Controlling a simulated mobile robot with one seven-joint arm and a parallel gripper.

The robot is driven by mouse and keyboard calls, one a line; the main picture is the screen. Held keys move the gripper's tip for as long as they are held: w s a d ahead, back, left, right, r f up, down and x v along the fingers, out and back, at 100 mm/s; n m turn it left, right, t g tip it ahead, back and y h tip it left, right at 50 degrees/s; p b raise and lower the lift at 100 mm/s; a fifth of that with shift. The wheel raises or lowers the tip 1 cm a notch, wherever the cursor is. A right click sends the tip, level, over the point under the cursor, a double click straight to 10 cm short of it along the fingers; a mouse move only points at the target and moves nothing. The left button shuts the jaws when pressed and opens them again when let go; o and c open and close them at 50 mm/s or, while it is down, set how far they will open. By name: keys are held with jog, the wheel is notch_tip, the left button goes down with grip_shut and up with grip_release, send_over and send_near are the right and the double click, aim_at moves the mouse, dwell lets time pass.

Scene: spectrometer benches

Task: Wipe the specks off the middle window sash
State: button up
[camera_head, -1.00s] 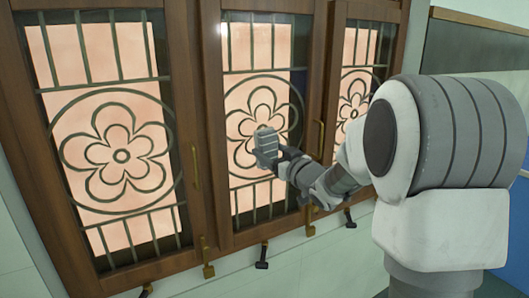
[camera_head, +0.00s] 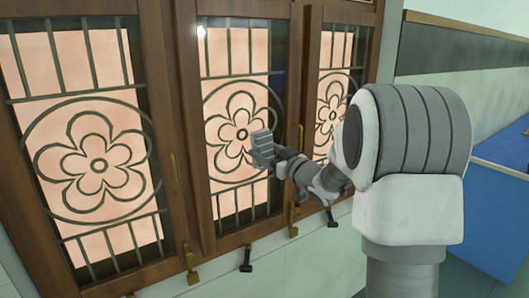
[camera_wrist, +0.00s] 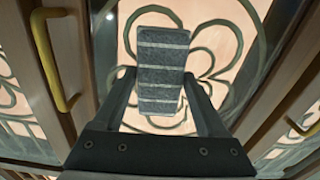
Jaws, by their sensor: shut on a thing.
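The middle window sash (camera_head: 213,140) has a brown wooden frame, pinkish panes and a dark flower grille. My gripper (camera_head: 274,156) is in front of its lower right part in the head view. It is shut on a grey block with pale stripes (camera_head: 262,147), likely the wiping pad. In the wrist view the block (camera_wrist: 161,50) sits between both fingers, in front of the flower grille. I cannot tell whether the block touches the sash. No specks can be made out; the arm and block hide part of the sash.
Similar sashes stand left (camera_head: 98,190) and right (camera_head: 331,105). Brass pull handles (camera_head: 175,172) stick out from the frames. Hooked latches (camera_head: 246,260) line the bottom edge. A blue bench (camera_head: 500,185) stands at the far right.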

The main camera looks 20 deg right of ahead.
jog(key=shift+s, duration=0.1)
jog(key=shift+v, duration=2.9)
jog(key=shift+v, duration=1.55)
jog(key=shift+r, duration=0.1)
